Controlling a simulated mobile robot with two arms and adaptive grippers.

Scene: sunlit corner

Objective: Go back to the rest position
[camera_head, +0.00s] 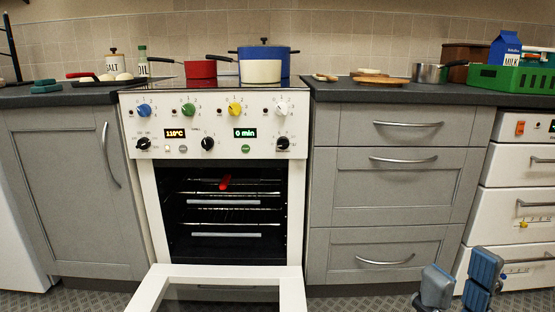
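My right gripper (461,272) shows at the bottom right, in front of the grey drawers and the white drawer unit. Its two blue-grey fingers stand apart with nothing visible between them, so it is open and empty. My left gripper is not in view. The oven door (222,291) is folded down open in the middle, below the dark oven cavity (225,248). A small red thing (225,183) sits on an upper rack inside; what it belongs to is hard to tell.
A red pan (200,69), a blue pot (264,49) and a cream pot (260,71) stand on the stove. A green crate (508,79) and a steel saucepan (430,73) are on the right counter. The lowered oven door juts out over the floor.

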